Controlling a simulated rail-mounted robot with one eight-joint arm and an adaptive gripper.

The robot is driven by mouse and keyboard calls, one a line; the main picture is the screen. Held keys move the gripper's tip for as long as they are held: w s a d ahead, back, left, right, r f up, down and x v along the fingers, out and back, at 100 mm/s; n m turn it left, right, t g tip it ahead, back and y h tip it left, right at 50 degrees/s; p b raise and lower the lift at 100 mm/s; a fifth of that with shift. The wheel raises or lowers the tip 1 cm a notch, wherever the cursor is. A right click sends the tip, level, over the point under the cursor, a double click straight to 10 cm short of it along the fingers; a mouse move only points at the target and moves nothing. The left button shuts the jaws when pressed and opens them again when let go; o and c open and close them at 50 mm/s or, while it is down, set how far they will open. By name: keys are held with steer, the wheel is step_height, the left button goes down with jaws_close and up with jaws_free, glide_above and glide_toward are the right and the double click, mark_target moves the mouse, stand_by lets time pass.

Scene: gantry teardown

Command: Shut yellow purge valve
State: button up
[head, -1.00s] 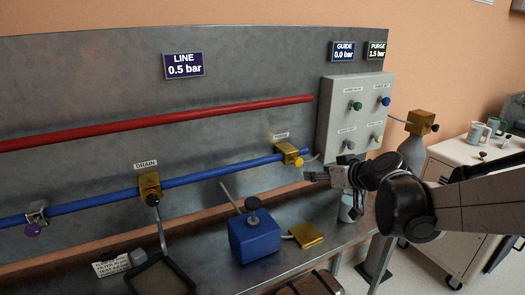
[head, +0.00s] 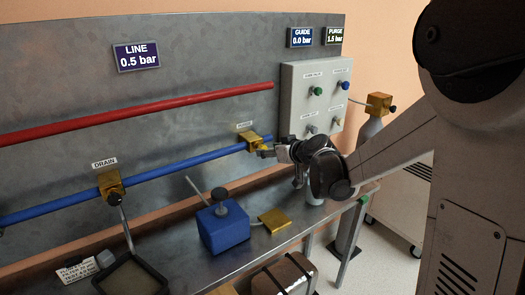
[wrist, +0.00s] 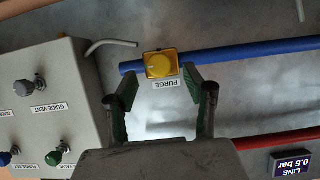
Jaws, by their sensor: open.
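The yellow purge valve (head: 255,142) sits at the right end of the blue pipe in the head view, under a small label. In the wrist view the valve (wrist: 161,64) shows a round yellow knob on a square gold body, with an upside-down PURGE label beside it. My gripper (head: 272,151) is right in front of the valve. In the wrist view my gripper (wrist: 158,80) is open and empty, its green-padded fingers spread to either side of the knob. I cannot tell whether either finger touches it.
The control box (head: 312,100) with several knobs stands right of the valve. The PURGE display (head: 334,37) reads 1.5 bar and the LINE display (head: 136,57) 0.5 bar. The drain valve (head: 111,185) is left on the blue pipe (head: 180,169). A blue block (head: 222,228) stands on the bench.

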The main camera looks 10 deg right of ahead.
steer(key=shift+x, duration=2.2)
steer(key=shift+c, duration=0.5)
steer(key=c, duration=1.1)
steer(key=shift+o, duration=0.2)
